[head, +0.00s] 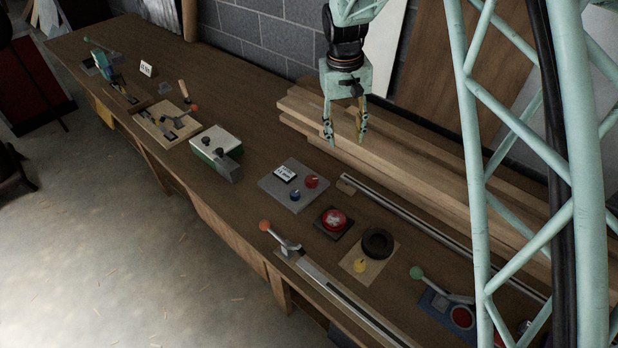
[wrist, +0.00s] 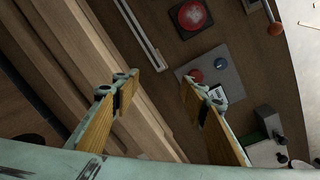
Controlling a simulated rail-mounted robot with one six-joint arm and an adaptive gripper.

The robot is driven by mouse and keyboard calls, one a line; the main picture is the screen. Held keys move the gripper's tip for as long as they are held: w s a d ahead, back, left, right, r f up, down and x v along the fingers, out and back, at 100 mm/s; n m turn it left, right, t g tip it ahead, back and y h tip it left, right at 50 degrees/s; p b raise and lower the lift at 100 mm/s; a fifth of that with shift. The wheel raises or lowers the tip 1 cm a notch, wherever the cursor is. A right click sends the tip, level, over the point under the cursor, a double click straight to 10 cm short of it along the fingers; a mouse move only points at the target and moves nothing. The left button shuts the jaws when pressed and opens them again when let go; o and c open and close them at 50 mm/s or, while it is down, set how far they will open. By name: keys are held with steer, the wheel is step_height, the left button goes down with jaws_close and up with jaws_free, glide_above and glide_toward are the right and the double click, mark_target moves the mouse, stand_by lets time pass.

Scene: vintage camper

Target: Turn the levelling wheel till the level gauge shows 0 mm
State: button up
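A small white display (head: 285,173) sits on a grey plate, and a small upright white card (head: 146,68) stands at the far left. Either may be the level gauge; their figures are too small to read. The display also shows in the wrist view (wrist: 217,91). My gripper (head: 345,132) is open and empty, raised above the planks behind the grey plate, apart from the wheel.
The grey plate (head: 270,188) carries red and blue knobs. A red button (head: 333,219) stands between plate and wheel. A lever with an orange ball (head: 265,226) and a long rail lie in front; a green-ball lever (head: 416,272) stands right. Stacked planks (head: 310,120) line the back.

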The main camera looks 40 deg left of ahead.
steer(key=n, duration=0.1)
glide_above(311, 179)
step_height(311, 179, down, 7)
steer(key=shift+s+a, duration=0.2)
steer(key=shift+s, duration=0.15)
steer(key=shift+f, duration=0.1)
steer(key=shift+w+d+f+p, duration=0.1)
steer(key=shift+f+p, duration=0.3)
steer(key=shift+f, duration=1.85)
steer(key=shift+w+d+f+p, duration=0.1)
steer(key=shift+f+p, duration=0.3)
steer(key=shift+f, duration=1.8)
steer(key=shift+w+d+f+p, duration=0.1)
steer(key=shift+f+p, duration=0.3)
steer(key=shift+f, duration=1.85)
steer(key=c, duration=0.8)
